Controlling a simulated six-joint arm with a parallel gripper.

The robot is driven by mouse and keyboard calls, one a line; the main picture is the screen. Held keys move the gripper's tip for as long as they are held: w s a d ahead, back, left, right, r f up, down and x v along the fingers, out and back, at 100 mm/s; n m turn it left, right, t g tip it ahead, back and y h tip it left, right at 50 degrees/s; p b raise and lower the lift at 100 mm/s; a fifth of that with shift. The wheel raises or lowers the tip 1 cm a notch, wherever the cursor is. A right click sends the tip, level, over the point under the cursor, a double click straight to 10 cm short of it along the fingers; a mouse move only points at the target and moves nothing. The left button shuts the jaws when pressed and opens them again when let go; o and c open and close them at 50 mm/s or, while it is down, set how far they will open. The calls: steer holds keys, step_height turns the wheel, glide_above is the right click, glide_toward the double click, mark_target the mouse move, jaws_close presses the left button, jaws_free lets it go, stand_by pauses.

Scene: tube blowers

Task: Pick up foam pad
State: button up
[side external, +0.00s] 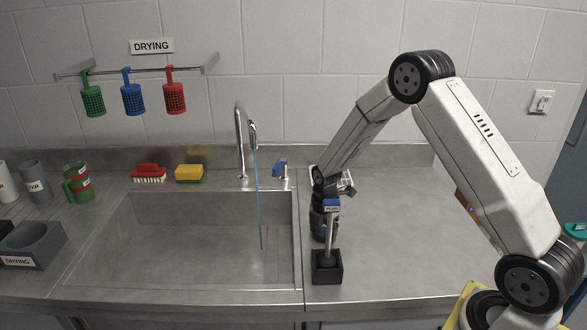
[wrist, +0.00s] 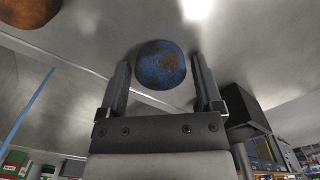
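No piece is clearly recognisable as the foam pad. The closest match is a yellow sponge with a dark green base (side external: 189,173), lying on the ledge behind the sink. My gripper (side external: 319,208) is far to its right, pointing down over the counter. In the wrist view my gripper (wrist: 161,80) is open, with a finger on each side of a round blue piece with brown stains (wrist: 160,64). Gaps show between this piece and both fingers.
The tool stands in a black holder (side external: 327,267), right of the sink (side external: 175,240). A red brush (side external: 148,173) lies beside the sponge. The faucet (side external: 240,145) runs a thin blue stream. The counter's right part (side external: 400,225) is clear. Colored baskets hang on the wall rail.

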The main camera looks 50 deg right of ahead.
steer(key=c, duration=0.9)
steer(key=shift+r, duration=0.15)
steer(key=shift+r, duration=0.8)
steer(key=shift+s+a+r, duration=0.4)
steer(key=shift+s+r, duration=1.45)
steer(key=shift+s, duration=0.45)
steer(key=shift+s+a+r, duration=0.45)
steer(key=shift+s+r, duration=1.4)
steer(key=shift+s, duration=0.5)
steer(key=shift+s+a+r, duration=0.4)
steer(key=shift+s+r, duration=1.45)
steer(key=shift+s, duration=0.45)
steer(key=shift+r, duration=0.15)
